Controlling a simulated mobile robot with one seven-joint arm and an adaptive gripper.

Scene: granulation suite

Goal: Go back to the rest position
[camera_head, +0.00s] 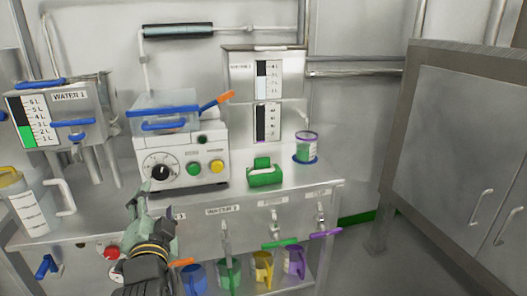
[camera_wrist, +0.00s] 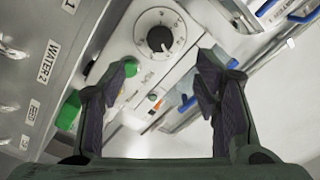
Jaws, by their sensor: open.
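My gripper (camera_head: 150,222) is in front of the metal bench, near the lower left front of a white machine (camera_head: 182,158) with a round dial, a green button and a yellow button. In the wrist view my gripper (camera_wrist: 165,100) is open, its two dark fingers wide apart with nothing between them. The dial (camera_wrist: 159,38) shows beyond the fingers in that view. The fingertips look close to the machine's front, but I cannot tell the exact gap.
A WATER 1 tank (camera_head: 70,112) and a pitcher (camera_head: 38,207) stand at left. A green object (camera_head: 264,174) and a cup (camera_head: 306,149) sit on the bench at right. Several coloured jugs, including a yellow one (camera_head: 262,270), stand below. A cabinet (camera_head: 455,150) is at right; floor shows before it.

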